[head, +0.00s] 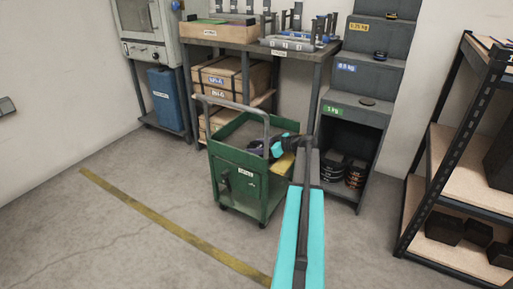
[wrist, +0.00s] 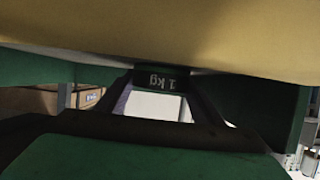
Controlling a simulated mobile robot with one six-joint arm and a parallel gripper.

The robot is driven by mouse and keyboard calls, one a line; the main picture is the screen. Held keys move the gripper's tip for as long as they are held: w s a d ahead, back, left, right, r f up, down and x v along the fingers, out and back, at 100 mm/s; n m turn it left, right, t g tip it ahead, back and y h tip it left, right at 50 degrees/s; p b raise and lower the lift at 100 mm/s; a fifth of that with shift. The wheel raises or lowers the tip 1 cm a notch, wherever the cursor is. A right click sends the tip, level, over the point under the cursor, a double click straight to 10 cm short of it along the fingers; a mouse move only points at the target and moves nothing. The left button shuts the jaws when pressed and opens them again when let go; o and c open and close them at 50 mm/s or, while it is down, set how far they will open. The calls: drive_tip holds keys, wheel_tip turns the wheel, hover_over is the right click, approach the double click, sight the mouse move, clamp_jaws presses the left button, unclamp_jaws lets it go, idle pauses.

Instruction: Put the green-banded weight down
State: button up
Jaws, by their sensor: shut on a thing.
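My gripper (head: 260,148) is low over the green cart (head: 232,165) in the head view, and its fingertips are hard to make out there. In the wrist view, my gripper's dark fingers (wrist: 160,90) are shut on the green-banded weight (wrist: 150,77). Its green face reads "1 kg" upside down. The weight is mostly hidden, and I cannot tell whether it touches anything below. A yellow surface (wrist: 160,35) fills the top of the wrist view; a yellow piece (head: 282,166) also shows at the cart's right side.
A grey stepped stand (head: 360,112) behind the cart has yellow, blue and green labels and dark discs on its steps. A workbench (head: 265,48) stands behind. A shelf rack (head: 455,160) is at right.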

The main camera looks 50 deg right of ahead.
drive_tip(key=o, duration=2)
drive_tip(key=shift+c, duration=0.2)
drive_tip(key=shift+r, duration=0.1)
drive_tip(key=shift+s+r, duration=0.1)
drive_tip(key=shift+s, duration=0.1)
drive_tip(key=p+v, duration=0.3)
drive_tip(key=v, duration=0.8)
drive_tip(key=shift+s+d+r+p, duration=0.1)
drive_tip(key=shift+s+r+p, duration=0.05)
drive_tip(key=shift+s+p, duration=0.15)
